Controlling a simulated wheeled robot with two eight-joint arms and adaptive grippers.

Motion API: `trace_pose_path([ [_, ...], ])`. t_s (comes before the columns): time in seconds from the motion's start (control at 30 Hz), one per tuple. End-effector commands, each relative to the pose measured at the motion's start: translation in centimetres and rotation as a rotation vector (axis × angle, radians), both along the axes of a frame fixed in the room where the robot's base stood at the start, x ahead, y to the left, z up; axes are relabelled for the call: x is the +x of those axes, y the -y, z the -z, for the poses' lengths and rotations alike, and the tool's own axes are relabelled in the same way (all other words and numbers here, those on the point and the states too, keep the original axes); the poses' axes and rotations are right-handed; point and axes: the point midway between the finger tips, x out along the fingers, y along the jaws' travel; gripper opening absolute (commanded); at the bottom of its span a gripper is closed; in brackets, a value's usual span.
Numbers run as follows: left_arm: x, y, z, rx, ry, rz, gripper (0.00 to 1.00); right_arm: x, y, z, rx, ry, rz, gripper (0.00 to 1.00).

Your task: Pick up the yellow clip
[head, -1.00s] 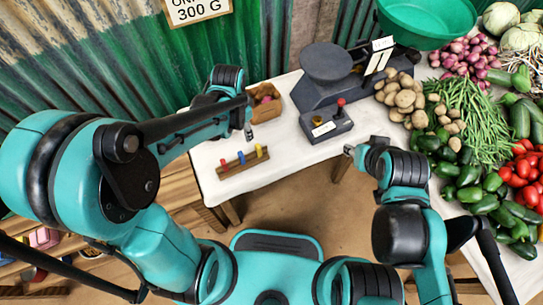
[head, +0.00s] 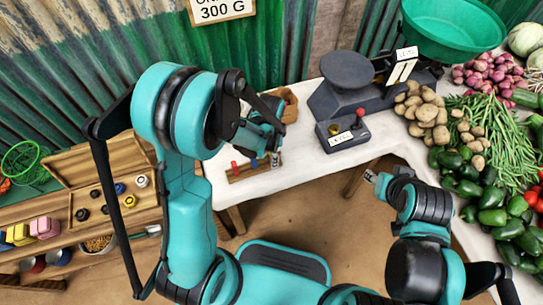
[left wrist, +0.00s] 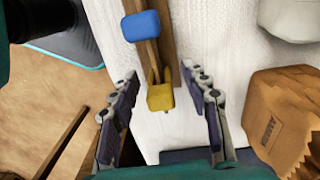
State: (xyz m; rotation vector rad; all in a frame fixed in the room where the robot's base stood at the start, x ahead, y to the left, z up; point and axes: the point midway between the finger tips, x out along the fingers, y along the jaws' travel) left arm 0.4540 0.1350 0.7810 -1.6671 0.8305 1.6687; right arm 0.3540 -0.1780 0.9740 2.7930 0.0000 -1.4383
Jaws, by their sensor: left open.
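The yellow clip (left wrist: 160,97) sits on a narrow wooden rail (left wrist: 152,52) in the left wrist view, between the spread fingers of my left gripper (left wrist: 160,73). The fingers are open and apart from the clip on both sides. A blue clip (left wrist: 141,25) is on the same rail, farther up the picture. In the head view my left gripper (head: 275,158) is over the rail's right end and hides the yellow clip. A red clip (head: 235,166) shows at the left of the rail. My right gripper (head: 371,176) is off the table's front edge, too small to read.
A dark scale (head: 345,100) and a small box with a red knob (head: 342,132) stand to the right. Vegetables fill the far right.

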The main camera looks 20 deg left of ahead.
Motion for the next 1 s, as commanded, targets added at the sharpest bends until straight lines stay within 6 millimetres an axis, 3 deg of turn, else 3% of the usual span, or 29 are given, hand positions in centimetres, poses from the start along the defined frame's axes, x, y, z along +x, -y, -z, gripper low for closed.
trace_pose_path([
  [0.17, 0.0, 0.0, -0.1, 0.0, 0.0, -0.001, 0.47, 0.0, 0.0, -0.1, 0.0, 0.0, 0.0, 0.4],
  [0.3, 0.0, 0.0, -0.1, 0.0, 0.0, -0.001, 0.11, 0.0, 0.0, -0.1, 0.0, 0.0, 0.0, 0.4],
  [0.33, 0.0, 0.0, -0.1, 0.0, 0.0, -0.001, 0.09, 0.0, 0.0, -0.1, 0.0, 0.0, 0.0, 0.4],
  [0.77, 0.0, 0.0, -0.5, 0.0, 0.0, -0.001, 0.08, 0.0, 0.0, -0.3, 0.0, 0.0, 0.0, 0.4],
  [1.0, 0.0, 0.0, -3.4, 0.0, 0.0, -0.001, 0.08, 0.0, 0.0, -2.0, 0.0, 0.0, 0.0, 0.4],
])
